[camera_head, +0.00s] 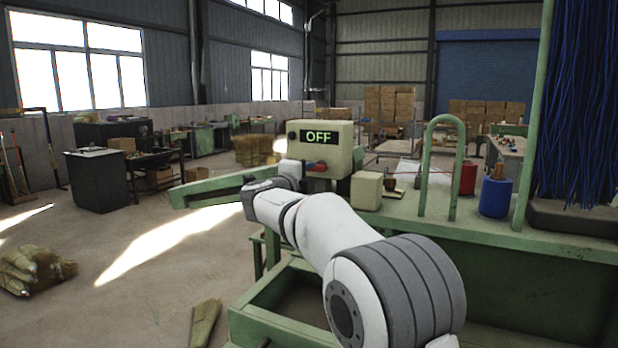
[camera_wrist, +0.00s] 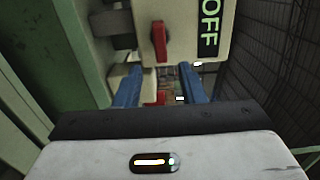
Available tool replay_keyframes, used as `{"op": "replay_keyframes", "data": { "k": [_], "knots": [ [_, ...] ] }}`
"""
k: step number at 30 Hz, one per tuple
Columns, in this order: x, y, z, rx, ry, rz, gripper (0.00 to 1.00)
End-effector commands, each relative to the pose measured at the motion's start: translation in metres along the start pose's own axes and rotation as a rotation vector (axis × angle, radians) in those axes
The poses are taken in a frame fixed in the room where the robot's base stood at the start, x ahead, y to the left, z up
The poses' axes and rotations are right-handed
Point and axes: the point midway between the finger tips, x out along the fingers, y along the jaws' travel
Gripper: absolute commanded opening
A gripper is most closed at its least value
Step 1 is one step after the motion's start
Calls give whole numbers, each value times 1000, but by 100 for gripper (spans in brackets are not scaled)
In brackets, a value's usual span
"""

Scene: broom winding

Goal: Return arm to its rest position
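My arm reaches from the lower right toward a beige control box (camera_head: 338,134) with a display reading OFF, and it bends near the box. My gripper (camera_wrist: 160,76) shows in the wrist view as two blue fingers with a clear gap between them. It is open, and I see nothing held in it. In the wrist view the red lever (camera_wrist: 159,41) of the box lies just beyond the fingertips, apart from them as far as I can tell. In the head view the arm's end hides most of the gripper.
A green workbench (camera_head: 408,209) carries a green hoop (camera_head: 427,160), a beige block (camera_head: 367,191), a blue container (camera_head: 495,198) and a red one (camera_head: 468,179). Blue bristles (camera_head: 585,100) hang at right. Straw bundles (camera_head: 33,268) lie on the floor at left, where there is free room.

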Motion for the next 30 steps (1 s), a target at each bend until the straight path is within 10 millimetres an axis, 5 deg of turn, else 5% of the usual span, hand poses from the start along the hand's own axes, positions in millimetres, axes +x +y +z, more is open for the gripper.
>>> {"op": "replay_keyframes", "data": {
  "k": [8,14,20,30],
  "knots": [
    [-2,-18,-18,-125,-132,-40,36],
    [-39,-10,-59,-490,-451,-48,36],
    [-116,65,-130,-908,-770,90,36],
    [-263,205,-284,-1401,-1150,520,36]
  ]
}}
